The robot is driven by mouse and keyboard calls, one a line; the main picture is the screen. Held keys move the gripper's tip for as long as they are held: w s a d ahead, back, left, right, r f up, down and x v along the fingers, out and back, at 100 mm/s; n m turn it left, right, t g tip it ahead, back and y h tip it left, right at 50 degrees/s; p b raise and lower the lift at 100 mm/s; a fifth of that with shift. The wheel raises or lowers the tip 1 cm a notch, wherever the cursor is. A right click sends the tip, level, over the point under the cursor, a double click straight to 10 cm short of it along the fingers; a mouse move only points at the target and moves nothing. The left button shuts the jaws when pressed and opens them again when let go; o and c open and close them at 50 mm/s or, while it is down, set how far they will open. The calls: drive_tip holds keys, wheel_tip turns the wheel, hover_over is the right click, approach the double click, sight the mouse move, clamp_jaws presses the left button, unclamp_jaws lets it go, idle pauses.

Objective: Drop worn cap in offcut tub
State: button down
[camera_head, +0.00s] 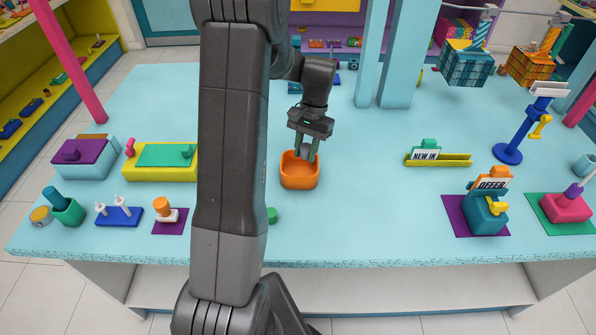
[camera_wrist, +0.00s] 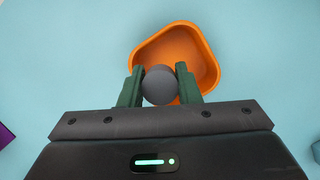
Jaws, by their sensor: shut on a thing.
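The worn cap (camera_wrist: 159,85) is a dark grey round piece held between my gripper's two green fingers in the wrist view. It also shows small and grey between the fingers in the head view (camera_head: 306,152). My gripper (camera_head: 306,154) is shut on it, fingers pointing down. The offcut tub (camera_head: 300,183) is an orange open tub on the light blue table. The cap and fingers overlap the tub's far part in the head view. In the wrist view the cap overlaps the near part of the tub (camera_wrist: 207,60). The visible tub floor looks empty.
My arm covers the left middle of the head view. A green round piece (camera_head: 272,215) lies near the tub. A yellow tray with a "NEW IN" sign (camera_head: 438,160) stands to the right. A yellow box with a green top (camera_head: 160,174) stands left. Table between tub and tray is clear.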

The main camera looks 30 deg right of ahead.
wheel_tip(320, 180, down, 4)
drive_tip(key=b, duration=0.2)
drive_tip(key=shift+f+b, duration=0.25)
drive_tip(key=shift+b, duration=0.05)
drive_tip(key=c, duration=1)
unclamp_jaws()
drive_tip(key=shift+r, duration=0.1)
drive_tip(key=b+v, duration=0.1)
drive_tip(key=v, duration=1.2)
drive_tip(key=shift+r, duration=0.4)
drive_tip(key=shift+w, duration=0.1)
